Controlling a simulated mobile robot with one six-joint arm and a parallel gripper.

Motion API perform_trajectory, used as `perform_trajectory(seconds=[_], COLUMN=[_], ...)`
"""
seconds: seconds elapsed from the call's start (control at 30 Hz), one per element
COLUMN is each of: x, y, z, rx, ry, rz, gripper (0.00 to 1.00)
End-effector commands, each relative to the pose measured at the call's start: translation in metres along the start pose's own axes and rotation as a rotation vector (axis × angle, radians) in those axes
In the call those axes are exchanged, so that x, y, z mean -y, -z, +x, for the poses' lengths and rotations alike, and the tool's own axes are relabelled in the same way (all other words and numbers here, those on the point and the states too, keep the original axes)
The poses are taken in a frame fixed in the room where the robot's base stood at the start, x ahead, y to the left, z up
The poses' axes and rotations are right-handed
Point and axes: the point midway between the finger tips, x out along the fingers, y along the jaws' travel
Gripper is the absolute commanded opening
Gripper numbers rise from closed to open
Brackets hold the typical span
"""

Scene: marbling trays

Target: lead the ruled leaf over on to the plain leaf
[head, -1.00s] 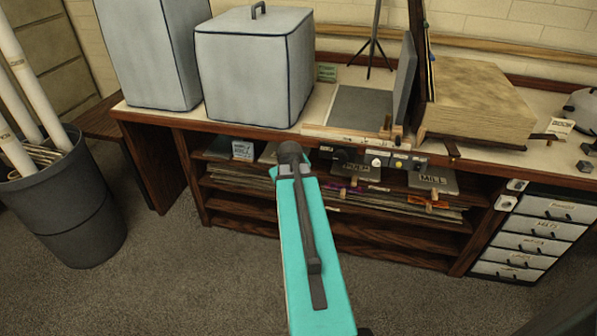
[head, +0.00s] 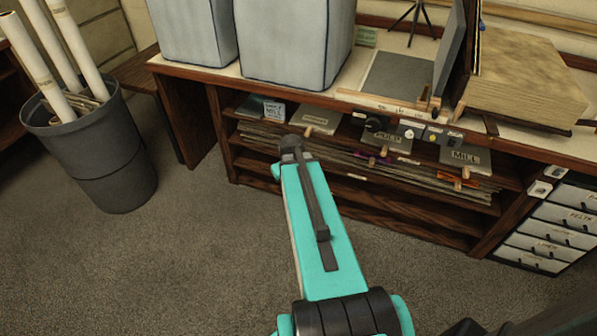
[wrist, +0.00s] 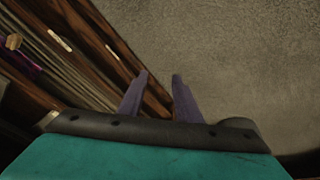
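On the bench top, a flat dark grey panel (head: 398,76) lies with a pale strip along its front edge. A grey panel (head: 455,45) stands upright at its right side. I cannot make out ruling on either panel, so I cannot tell which leaf is which. In the wrist view my gripper (wrist: 159,78) shows two purple fingers held apart with nothing between them. They are over the carpet beside the shelf edge, away from both panels. The head view shows my arm in front of the shelves, but not the fingers clearly.
Two grey covered boxes (head: 295,40) stand left of the panels, and a thick wooden board (head: 525,80) lies to the right. Shelves (head: 350,190) below hold sheets and labelled boards. A bin of rolls (head: 105,175) stands left. The carpet (head: 215,260) in front is clear.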

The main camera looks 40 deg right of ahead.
Motion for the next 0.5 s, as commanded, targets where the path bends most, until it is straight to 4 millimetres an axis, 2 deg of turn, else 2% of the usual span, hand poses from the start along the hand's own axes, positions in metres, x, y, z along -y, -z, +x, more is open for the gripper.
perform_trajectory(seconds=[0.5], x=[0.065], y=[-0.041], z=[0.035], rx=[0.103], ry=[0.052], rz=[-0.043], gripper=[0.31])
